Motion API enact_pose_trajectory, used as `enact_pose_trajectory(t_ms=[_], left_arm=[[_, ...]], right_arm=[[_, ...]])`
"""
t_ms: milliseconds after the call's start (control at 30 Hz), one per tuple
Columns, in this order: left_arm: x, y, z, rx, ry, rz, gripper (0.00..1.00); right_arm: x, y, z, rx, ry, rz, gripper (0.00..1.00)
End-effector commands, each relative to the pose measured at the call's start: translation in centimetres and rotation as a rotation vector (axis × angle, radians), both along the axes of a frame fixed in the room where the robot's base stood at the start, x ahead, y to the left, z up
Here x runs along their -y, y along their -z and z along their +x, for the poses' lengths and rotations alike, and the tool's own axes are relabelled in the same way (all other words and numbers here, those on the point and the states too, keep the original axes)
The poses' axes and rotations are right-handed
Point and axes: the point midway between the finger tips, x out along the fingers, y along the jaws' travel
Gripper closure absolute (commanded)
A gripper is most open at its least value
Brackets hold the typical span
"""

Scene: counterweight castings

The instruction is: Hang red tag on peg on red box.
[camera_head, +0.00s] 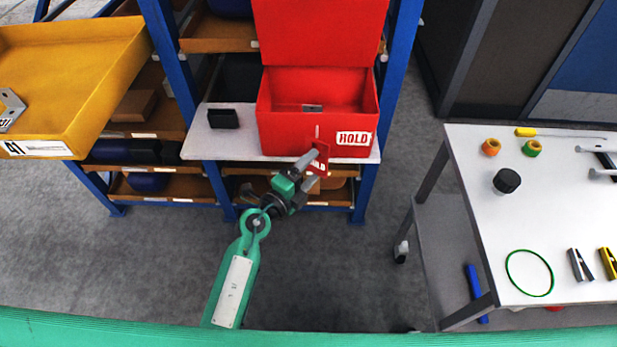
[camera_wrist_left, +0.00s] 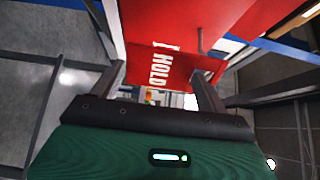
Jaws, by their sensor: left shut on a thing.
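The red box (camera_head: 279,128) stands on a shelf board of the blue rack, its lid raised. A white HOLD label is on its front. A thin grey peg (camera_head: 317,131) shows at the front of the box; it also shows in the left wrist view (camera_wrist_left: 201,42). My left gripper (camera_head: 314,168) is in front of the box, shut on the red tag (camera_head: 320,157), which has white lettering. In the left wrist view the tag (camera_wrist_left: 160,77) is between the fingers, with the peg above and to the right. I cannot tell whether tag and peg touch. My right gripper is out of view.
A small black block (camera_head: 223,118) sits left of the box on the shelf board (camera_head: 205,142). A yellow tray (camera_head: 75,75) is at the left. A white table (camera_head: 560,220) with rings, a black knob and clips stands at the right. Grey floor lies between.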

Motion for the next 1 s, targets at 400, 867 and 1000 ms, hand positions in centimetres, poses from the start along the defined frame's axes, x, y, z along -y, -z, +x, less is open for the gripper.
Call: enact_pose_trajectory(t_ms=[400, 867, 1000], left_arm=[[0.0, 0.4, 2.6, 0.001, 0.0, -0.001, 0.49], [0.0, 0.7, 5.1, 0.0, 0.0, 0.0, 0.49], [0.0, 0.8, 5.4, -0.001, 0.0, 0.0, 0.49]], right_arm=[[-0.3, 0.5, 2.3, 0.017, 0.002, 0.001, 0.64], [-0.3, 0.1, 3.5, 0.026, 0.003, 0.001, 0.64], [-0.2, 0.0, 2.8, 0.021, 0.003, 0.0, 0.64]])
